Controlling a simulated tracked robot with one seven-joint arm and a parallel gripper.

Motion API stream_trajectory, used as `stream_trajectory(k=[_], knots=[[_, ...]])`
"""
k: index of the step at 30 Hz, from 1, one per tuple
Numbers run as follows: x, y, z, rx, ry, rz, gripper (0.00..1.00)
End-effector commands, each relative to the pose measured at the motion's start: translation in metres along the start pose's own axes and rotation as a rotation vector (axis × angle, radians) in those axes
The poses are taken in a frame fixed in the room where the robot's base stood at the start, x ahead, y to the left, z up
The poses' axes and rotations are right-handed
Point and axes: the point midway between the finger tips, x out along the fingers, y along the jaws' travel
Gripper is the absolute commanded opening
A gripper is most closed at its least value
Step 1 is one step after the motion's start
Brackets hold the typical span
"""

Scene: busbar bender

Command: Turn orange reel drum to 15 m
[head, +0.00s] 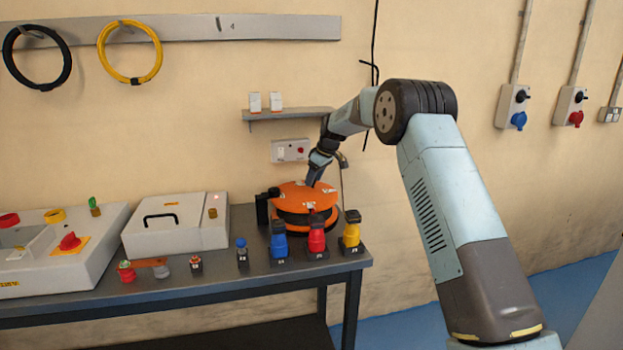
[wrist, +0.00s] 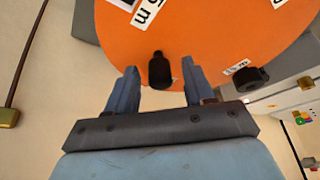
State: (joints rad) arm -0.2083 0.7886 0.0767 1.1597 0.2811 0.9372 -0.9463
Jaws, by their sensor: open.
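The orange reel drum (head: 303,194) lies flat at the back right of the bench, with white labels on its top. In the wrist view the drum's orange top (wrist: 210,35) fills the upper middle. A label ending in "5 m" (wrist: 146,12) shows near the top edge. A black upright knob (wrist: 160,70) stands near the drum's rim. My gripper (wrist: 158,78) is open, its two blue fingers one on each side of the knob with gaps showing. In the head view my gripper (head: 314,181) is over the drum; its fingers are small there.
Blue, red and yellow connectors (head: 317,236) stand in front of the drum along the bench edge. A black block (head: 263,208) stands just left of it. A wall shelf (head: 290,114) and a grey wall box (head: 290,150) are behind.

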Motion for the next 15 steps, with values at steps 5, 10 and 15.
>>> stream_trajectory(k=[5, 10, 15], knots=[[0.0021, -0.0001, -0.0003, 0.0, 0.0, 0.0, 0.53], [0.002, -0.0003, -0.0004, 0.0, 0.001, 0.0, 0.51], [0.002, -0.0004, -0.0005, 0.0, 0.0, 0.0, 0.34]])
